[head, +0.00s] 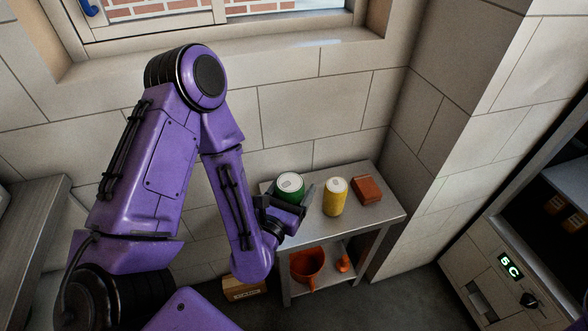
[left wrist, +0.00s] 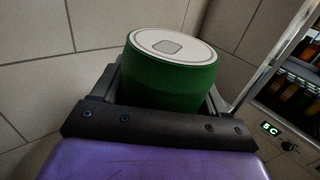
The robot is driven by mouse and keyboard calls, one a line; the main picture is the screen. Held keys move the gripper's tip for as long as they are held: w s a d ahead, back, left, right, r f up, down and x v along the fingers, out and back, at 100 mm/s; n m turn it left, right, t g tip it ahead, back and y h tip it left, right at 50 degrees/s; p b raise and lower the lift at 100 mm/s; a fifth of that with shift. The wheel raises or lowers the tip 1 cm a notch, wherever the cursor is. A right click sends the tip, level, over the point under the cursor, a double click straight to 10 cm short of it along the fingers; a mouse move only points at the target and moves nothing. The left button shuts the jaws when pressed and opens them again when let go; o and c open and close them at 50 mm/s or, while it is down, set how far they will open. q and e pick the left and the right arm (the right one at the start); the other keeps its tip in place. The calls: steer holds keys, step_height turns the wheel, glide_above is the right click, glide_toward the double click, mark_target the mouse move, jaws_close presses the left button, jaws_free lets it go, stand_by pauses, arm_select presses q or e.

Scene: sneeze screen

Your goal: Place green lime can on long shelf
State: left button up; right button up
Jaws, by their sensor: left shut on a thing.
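The green can (head: 289,186) with a pale top is between the fingers of my left gripper (head: 287,207). It stands upright at the left end of a grey metal shelf table (head: 316,214). Whether its base touches the top surface is hidden by the gripper. In the left wrist view the green can (left wrist: 170,75) fills the space between the jaws, and my left gripper (left wrist: 165,100) is shut on it. My right gripper is not in view.
A yellow can (head: 335,196) stands right of the green can, with a brown-red block (head: 367,190) beyond it. An orange funnel-like container (head: 307,265) sits on the lower level. A cardboard box (head: 243,289) is on the floor. A machine with a lit display (head: 510,265) stands at right.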

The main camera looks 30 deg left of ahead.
arm_select(q)
steer(key=shift+s+d+r, duration=0.15)
steer(key=shift+s+d, duration=0.1)
steer(key=shift+s, duration=0.15)
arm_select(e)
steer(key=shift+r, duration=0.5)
arm_select(q)
steer(key=w+d+r+m+h, duration=0.1)
steer(key=w+d+h, duration=0.1)
steer(key=w+d, duration=0.3)
steer(key=shift+w+r+m+h, duration=0.2)
steer(key=shift+w+m+h, duration=0.1)
steer(key=shift+m+h, duration=0.1)
